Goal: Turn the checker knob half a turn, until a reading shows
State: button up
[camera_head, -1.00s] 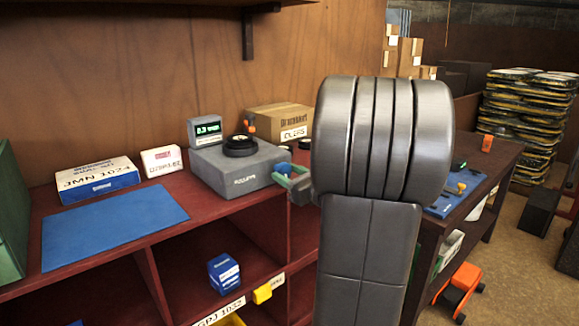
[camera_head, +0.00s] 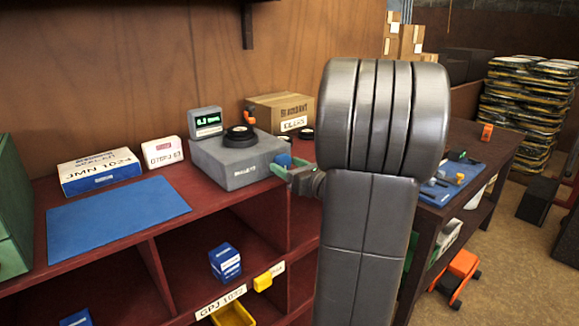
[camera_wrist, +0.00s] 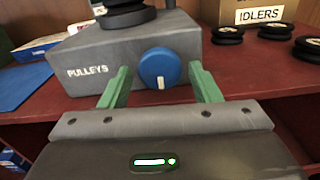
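The checker (camera_head: 232,165) is a grey box marked PULLEYS on the red bench, with a black pulley (camera_head: 240,136) on top and a small lit display (camera_head: 206,121) behind; its green text is too small to read surely. Its round blue knob (camera_wrist: 160,68) is on the front face, with a white mark pointing down. It also shows in the head view (camera_head: 284,160). My gripper (camera_wrist: 159,76) has green fingers, open, one to each side of the knob. Gaps show between fingers and knob, so it is not gripped. My arm hides part of the bench in the head view.
An IDLERS box (camera_head: 281,111) and several black pulleys (camera_wrist: 277,31) stand right of the checker. A blue mat (camera_head: 118,212), a JMN 1024 box (camera_head: 98,172) and a white box (camera_head: 163,152) lie left. Shelf bins are below the bench top.

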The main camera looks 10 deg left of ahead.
jog(key=shift+o, duration=0.5)
jog(key=b+v, duration=0.1)
jog(key=v, duration=1.2)
jog(key=shift+s+d, duration=0.25)
jog(key=shift+d, duration=0.05)
jog(key=shift+w+a, duration=0.1)
jog(key=p+x, duration=0.1)
jog(key=x, duration=1.2)
jog(key=shift+w+a+r, duration=0.1)
jog(key=shift+w+a, duration=0.1)
jog(key=shift+a, duration=0.05)
